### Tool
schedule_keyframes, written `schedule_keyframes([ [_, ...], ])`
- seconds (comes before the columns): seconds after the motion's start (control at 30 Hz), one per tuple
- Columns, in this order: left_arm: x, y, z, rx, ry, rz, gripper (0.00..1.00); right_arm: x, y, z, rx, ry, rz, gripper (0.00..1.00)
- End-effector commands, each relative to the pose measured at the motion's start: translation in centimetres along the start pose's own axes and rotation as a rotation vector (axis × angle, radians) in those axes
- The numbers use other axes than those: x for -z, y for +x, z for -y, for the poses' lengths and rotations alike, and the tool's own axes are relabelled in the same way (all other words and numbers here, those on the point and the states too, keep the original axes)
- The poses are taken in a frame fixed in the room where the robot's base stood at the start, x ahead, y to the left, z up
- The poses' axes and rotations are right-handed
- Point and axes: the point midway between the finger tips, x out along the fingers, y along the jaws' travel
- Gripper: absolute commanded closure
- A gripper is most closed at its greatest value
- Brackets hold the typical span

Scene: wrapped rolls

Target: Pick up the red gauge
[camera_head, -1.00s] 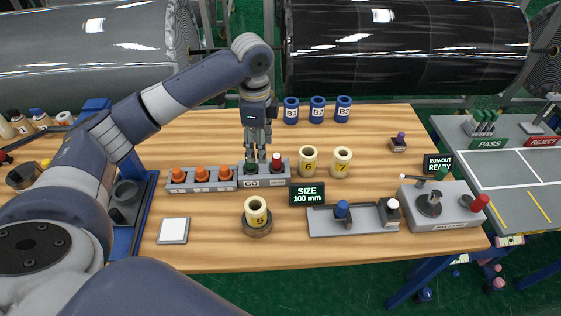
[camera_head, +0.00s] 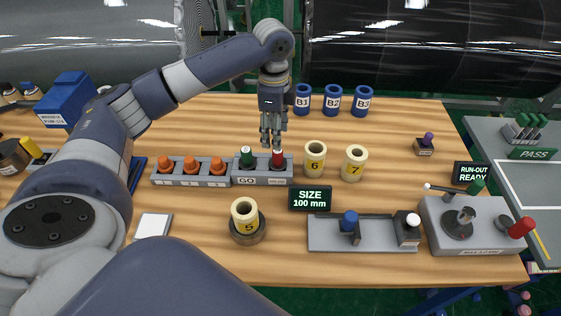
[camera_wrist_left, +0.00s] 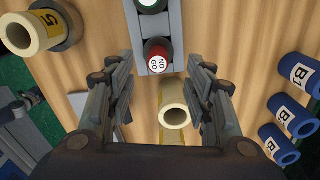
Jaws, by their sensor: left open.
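The red gauge (camera_head: 278,160), a small upright cylinder, stands at the right end of a grey block marked GO, beside the green gauge (camera_head: 246,157). In the left wrist view the red gauge (camera_wrist_left: 157,58) shows its white top marked NO GO. My left gripper (camera_head: 271,141) is open and empty, pointing down just above and slightly behind the red gauge in the head view. My right gripper is out of view.
A grey block with several orange pegs (camera_head: 191,166) adjoins on the left. Cream rolls 6 (camera_head: 315,158) and 7 (camera_head: 354,163) stand close on the right. Blue cylinders (camera_head: 333,100) stand behind. A size display (camera_head: 310,198) and roll 5 (camera_head: 245,218) are in front.

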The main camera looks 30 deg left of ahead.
Motion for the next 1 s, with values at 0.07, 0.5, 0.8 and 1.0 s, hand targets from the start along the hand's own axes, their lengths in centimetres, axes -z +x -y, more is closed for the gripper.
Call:
schedule_keyframes([
  [0.07,-0.1,1.2,-0.1,-0.003,-0.001,0.002,0.52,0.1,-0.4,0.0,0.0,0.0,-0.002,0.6],
  [0.5,0.7,5.9,0.0,-0.003,0.0,0.002,0.52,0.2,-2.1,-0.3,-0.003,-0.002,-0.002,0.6],
  [0.8,0.7,8.5,0.1,0.001,0.001,0.001,0.52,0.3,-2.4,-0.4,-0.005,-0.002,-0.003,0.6],
  [1.0,0.7,8.5,0.1,0.002,0.001,0.001,0.64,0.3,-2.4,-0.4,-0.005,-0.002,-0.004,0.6],
])
